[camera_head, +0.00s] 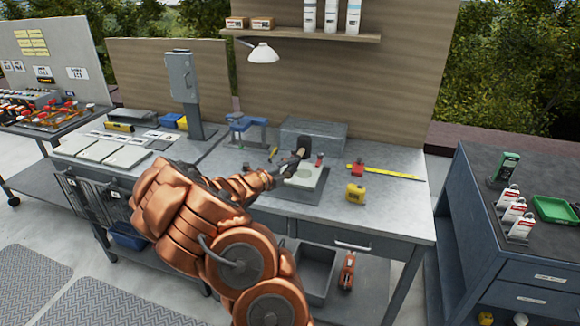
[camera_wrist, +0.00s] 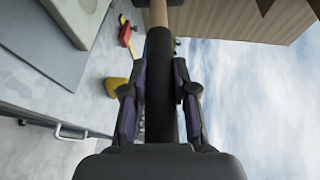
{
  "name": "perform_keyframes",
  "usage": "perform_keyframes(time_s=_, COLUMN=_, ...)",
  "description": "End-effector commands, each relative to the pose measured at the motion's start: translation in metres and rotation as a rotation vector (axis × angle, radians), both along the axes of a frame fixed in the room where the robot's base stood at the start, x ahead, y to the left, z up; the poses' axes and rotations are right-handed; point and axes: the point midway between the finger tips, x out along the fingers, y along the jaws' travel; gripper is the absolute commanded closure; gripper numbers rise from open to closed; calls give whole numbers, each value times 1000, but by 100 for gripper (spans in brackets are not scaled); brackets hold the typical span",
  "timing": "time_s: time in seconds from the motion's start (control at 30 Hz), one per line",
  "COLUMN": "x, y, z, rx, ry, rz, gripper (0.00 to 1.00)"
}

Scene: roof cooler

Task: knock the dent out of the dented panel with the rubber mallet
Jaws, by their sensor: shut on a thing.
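The rubber mallet (camera_head: 303,146) has a dark head and is raised over the workbench, tilted. My gripper (camera_wrist: 160,82) is shut on the mallet's black handle grip (camera_wrist: 160,55); a paler shaft shows beyond it. In the head view my gripper (camera_head: 272,176) is partly hidden by my arm. The patch also shows at the upper left of the wrist view (camera_wrist: 84,8). I cannot make out the dent or whether the mallet head touches anything.
A yellow tape measure (camera_head: 355,192) and yellow ruler (camera_head: 385,171) lie to the right. A grey box (camera_head: 313,138) and blue vise (camera_head: 246,128) stand behind. The bench's right front is clear.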

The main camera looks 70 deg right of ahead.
Motion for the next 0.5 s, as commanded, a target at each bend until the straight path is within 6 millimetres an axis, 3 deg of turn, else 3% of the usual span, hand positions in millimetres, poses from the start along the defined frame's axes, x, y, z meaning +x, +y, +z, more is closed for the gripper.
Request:
perform_keyframes(time_s=0.27, x=0, y=0, z=0, rx=-2, ry=1, rz=0, gripper=100)
perform_keyframes(time_s=0.37, x=0, y=0, z=-15, rx=2, ry=3, rz=0, gripper=100)
perform_keyframes(time_s=0.5, x=0, y=0, z=-51, rx=4, ry=3, rz=0, gripper=100)
